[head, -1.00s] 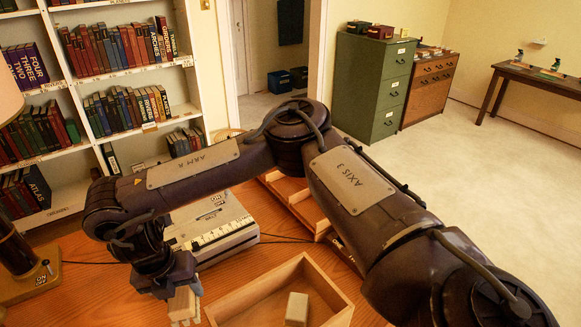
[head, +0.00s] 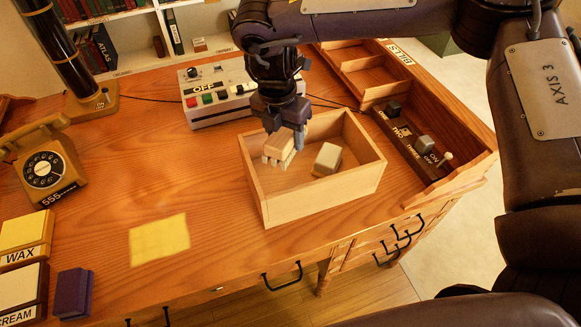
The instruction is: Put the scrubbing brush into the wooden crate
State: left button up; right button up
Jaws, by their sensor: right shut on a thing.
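The wooden crate (head: 322,196) is an open, pale box on the desk. My right gripper (head: 287,122) points down over the crate's left back part and is shut on the scrubbing brush (head: 279,146). The brush has a tan wooden back with pale bristles facing down. It appears to be within the crate's outline; whether its bristles touch the crate floor I cannot tell. My left gripper is not in view.
A switch box (head: 215,97) stands behind the crate. A wooden organiser (head: 463,180) with small switches is at the right. The desk between cloth and crate is clear.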

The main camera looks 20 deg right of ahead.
jog(key=p, duration=0.1)
send_near(287, 178)
jog(key=f, duration=0.5)
jog(key=shift+w+d, duration=0.1)
jog(key=shift+d, duration=0.25)
jog(key=shift+f, duration=0.4)
jog(key=o, duration=1.1)
jog(key=shift+f, duration=0.1)
jog(key=shift+o, duration=0.2)
jog(key=shift+r, duration=0.25)
jog(key=r, duration=0.4)
jog(key=r+b, duration=0.1)
jog(key=r, duration=0.2)
jog(key=a+r, duration=0.1)
jog(key=r, duration=0.3)
jog(key=shift+a+r+b, duration=0.15)
jog(key=shift+r+b, duration=0.25)
